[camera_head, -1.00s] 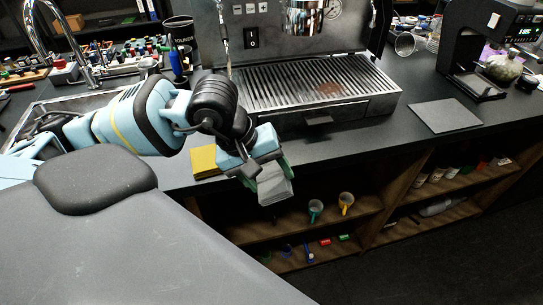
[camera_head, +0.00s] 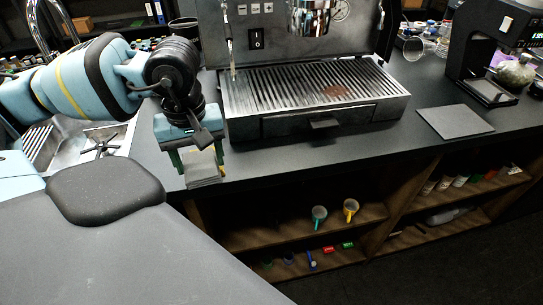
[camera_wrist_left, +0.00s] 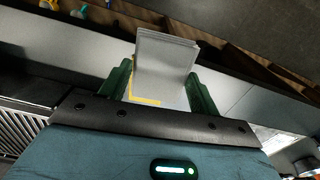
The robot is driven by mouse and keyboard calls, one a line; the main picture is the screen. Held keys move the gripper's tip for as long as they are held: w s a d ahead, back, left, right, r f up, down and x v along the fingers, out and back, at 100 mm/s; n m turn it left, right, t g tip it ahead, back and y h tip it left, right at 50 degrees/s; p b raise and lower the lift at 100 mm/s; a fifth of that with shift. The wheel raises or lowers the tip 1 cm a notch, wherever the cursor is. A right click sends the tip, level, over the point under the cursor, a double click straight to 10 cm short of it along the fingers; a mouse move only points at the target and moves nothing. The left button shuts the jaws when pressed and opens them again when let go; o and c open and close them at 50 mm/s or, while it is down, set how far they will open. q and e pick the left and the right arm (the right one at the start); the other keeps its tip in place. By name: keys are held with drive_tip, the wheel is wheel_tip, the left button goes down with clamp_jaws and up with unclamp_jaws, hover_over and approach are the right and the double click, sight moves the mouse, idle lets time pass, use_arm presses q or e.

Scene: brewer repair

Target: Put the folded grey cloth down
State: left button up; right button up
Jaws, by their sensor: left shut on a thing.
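My left gripper (camera_head: 195,156) points down at the front edge of the black counter (camera_head: 290,155), left of the espresso machine. Its green fingers are shut on the folded grey cloth (camera_head: 203,172), which hangs below them. In the left wrist view the cloth (camera_wrist_left: 165,58) stands out between the two green fingers, and a thin yellow strip (camera_wrist_left: 145,102) shows beside it. Whether the cloth touches the counter, I cannot tell. The yellow piece on the counter is mostly hidden behind the gripper. My right gripper is out of view.
The espresso machine's drip tray (camera_head: 315,95) stands just right of the gripper. A flat dark grey square (camera_head: 455,121) lies further right, before the grinder (camera_head: 485,55). A sink (camera_head: 90,145) is at left. Open shelves (camera_head: 300,225) with cups lie below the counter.

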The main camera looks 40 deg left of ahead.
use_arm(q)
drive_tip(key=p, duration=0.2)
hover_over(271, 160)
drive_tip(key=s, duration=0.1)
drive_tip(key=shift+s+a+f, duration=0.2)
drive_tip(key=shift+a+f, duration=0.2)
drive_tip(key=shift+f, duration=0.25)
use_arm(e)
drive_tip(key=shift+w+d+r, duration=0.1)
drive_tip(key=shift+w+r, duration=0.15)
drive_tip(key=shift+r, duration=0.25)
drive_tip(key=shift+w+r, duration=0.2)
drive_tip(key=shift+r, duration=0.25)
use_arm(q)
drive_tip(key=shift+w+d, duration=0.15)
drive_tip(key=shift+w, duration=0.15)
drive_tip(key=shift+w+d, duration=0.3)
drive_tip(key=shift+w, duration=0.2)
wheel_tip(271, 160, down, 2)
drive_tip(key=shift+f, duration=0.6)
drive_tip(key=shift+a, duration=0.1)
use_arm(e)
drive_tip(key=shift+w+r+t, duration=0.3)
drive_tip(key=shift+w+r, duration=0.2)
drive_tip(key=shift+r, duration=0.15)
use_arm(q)
drive_tip(key=shift+f, duration=0.1)
